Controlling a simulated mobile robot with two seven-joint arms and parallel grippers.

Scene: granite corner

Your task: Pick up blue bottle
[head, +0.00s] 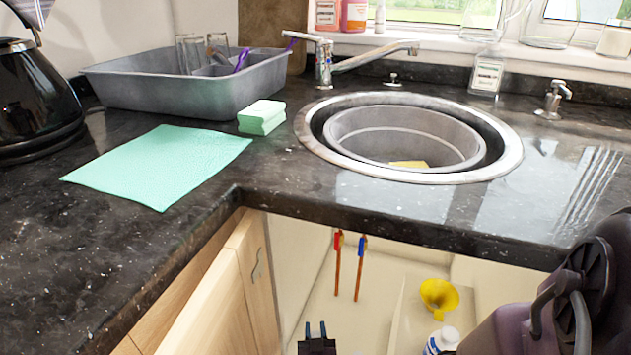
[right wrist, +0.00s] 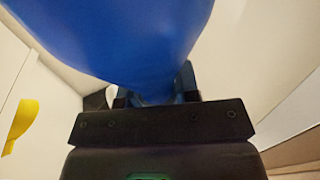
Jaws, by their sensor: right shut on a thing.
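The blue bottle (right wrist: 130,35) fills the top of the right wrist view as a smooth blue surface. My right gripper (right wrist: 152,93) is shut on it, with a finger at each side of its lower part. In the head view my right arm comes in at the lower right, and its gripper is hidden or out of frame. A white and blue bottle top (head: 441,342) shows beside that arm; I cannot tell if it is the held bottle. Another gripper, apparently my left (head: 316,330), shows at the bottom edge with its fingers apart and nothing between them.
The dark granite counter (head: 300,212) overhangs the open cabinet. Inside are a yellow funnel (head: 438,297) and red and blue valved pipes (head: 349,265). An open wooden door (head: 225,300) stands at left. A sink (head: 400,137), grey basin (head: 190,95) and green cloth (head: 160,165) are above.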

